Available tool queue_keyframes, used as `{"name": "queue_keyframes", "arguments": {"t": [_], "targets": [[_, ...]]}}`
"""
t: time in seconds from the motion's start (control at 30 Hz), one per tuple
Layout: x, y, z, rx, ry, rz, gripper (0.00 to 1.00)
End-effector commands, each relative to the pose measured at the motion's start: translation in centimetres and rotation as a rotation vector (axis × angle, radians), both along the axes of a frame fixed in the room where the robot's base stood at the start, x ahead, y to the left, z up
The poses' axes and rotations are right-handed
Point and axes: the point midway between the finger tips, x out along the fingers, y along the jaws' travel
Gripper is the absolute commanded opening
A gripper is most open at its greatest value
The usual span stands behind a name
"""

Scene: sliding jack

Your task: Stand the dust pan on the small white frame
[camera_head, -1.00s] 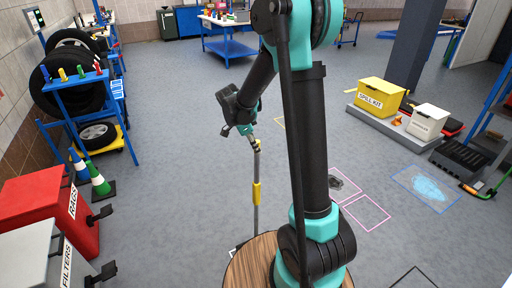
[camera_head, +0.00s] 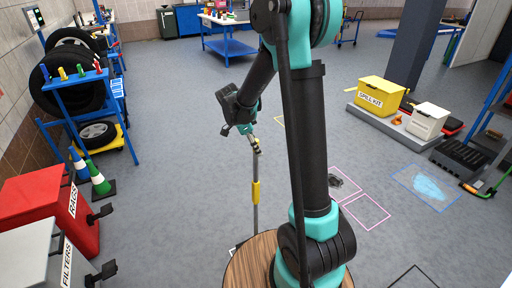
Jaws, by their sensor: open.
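The dust pan's long grey handle (camera_head: 255,210) with a yellow sleeve stands nearly upright beyond the round wooden top. Its lower end and the pan are mostly hidden. My gripper (camera_head: 257,146) is open at the top of the handle. Whether its fingers touch the handle is too small to tell.
The round wooden top (camera_head: 250,263) is in the near foreground. The red rags bin (camera_head: 45,213) and striped cones (camera_head: 97,178) stand left. Pink floor outlines (camera_head: 365,212) and the yellow spill kit box (camera_head: 381,95) are right. Open floor surrounds the handle.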

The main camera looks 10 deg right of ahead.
Motion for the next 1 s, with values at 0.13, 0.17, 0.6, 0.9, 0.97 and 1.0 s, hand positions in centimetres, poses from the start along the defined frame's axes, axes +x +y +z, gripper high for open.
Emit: {"name": "queue_keyframes", "arguments": {"t": [0.13, 0.17, 0.6, 0.9, 0.97, 1.0], "targets": [[0.0, 0.5, 1.1, 0.000, 0.000, 0.001, 0.43], [-0.1, 0.6, 1.5, 0.000, 0.000, 0.002, 0.43], [-0.2, 3.8, 9.2, -0.001, 0.000, 0.001, 0.43], [-1.0, 3.9, 10.7, 0.015, 0.013, 0.046, 0.43], [-1.8, 3.2, 10.3, 0.033, 0.026, 0.106, 0.43], [-2.6, 2.6, 10.0, 0.048, 0.037, 0.160, 0.43]]}}
